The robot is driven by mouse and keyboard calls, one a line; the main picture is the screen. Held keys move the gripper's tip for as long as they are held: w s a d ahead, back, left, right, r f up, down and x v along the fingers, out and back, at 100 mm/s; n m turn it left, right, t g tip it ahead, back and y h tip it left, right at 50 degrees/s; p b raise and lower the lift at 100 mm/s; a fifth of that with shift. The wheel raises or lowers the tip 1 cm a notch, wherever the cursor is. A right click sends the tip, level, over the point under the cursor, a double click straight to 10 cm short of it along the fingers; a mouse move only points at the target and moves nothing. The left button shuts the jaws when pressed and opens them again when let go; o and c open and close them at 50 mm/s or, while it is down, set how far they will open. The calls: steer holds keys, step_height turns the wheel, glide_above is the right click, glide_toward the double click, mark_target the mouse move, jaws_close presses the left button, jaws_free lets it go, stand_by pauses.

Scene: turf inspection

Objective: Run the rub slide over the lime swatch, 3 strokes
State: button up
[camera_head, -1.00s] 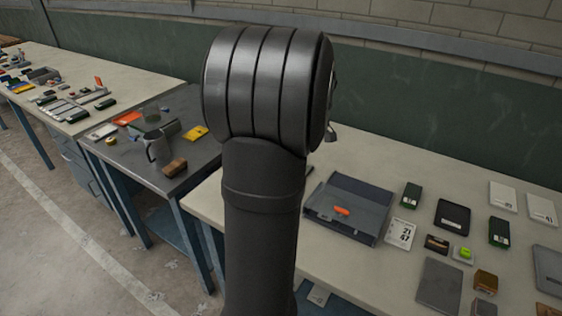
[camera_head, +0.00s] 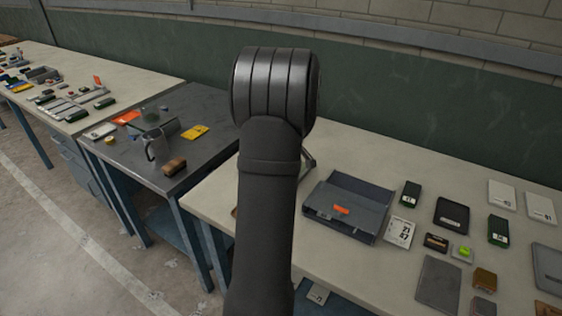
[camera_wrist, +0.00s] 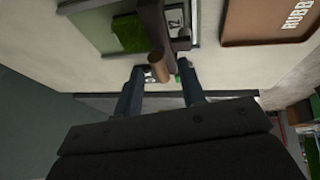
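In the wrist view my gripper (camera_wrist: 162,72) has its two fingers well apart, open. A brown cylindrical handle (camera_wrist: 158,66) on a dark bar (camera_wrist: 152,24) shows around the gap between the fingertips; I see no finger touching it. This looks like the rub slide. A green turf swatch (camera_wrist: 129,33) lies just left of the bar, in a grey frame; I cannot tell if it is the lime one. In the head view my arm hides the gripper and this spot. A small bright lime piece (camera_head: 464,252) lies on the right-hand bench there.
A brown tray with partly visible lettering (camera_wrist: 262,30) lies right of the bar. In the head view a grey open box (camera_head: 350,215) stands right of my arm. Several dark boxes and cards crowd the right bench (camera_head: 400,283). A dark table (camera_head: 205,150) stands to the left.

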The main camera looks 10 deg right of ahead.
jaws_close()
steer(key=w+d, duration=0.8)
steer(key=shift+w+d+r, duration=0.15)
steer(key=shift+w+d, duration=0.25)
steer(key=shift+c, duration=0.3)
jaws_free()
steer(key=shift+w+d, duration=0.1)
steer(key=shift+o, duration=0.3)
steer(key=v, duration=1.7)
steer(key=shift+s, duration=0.25)
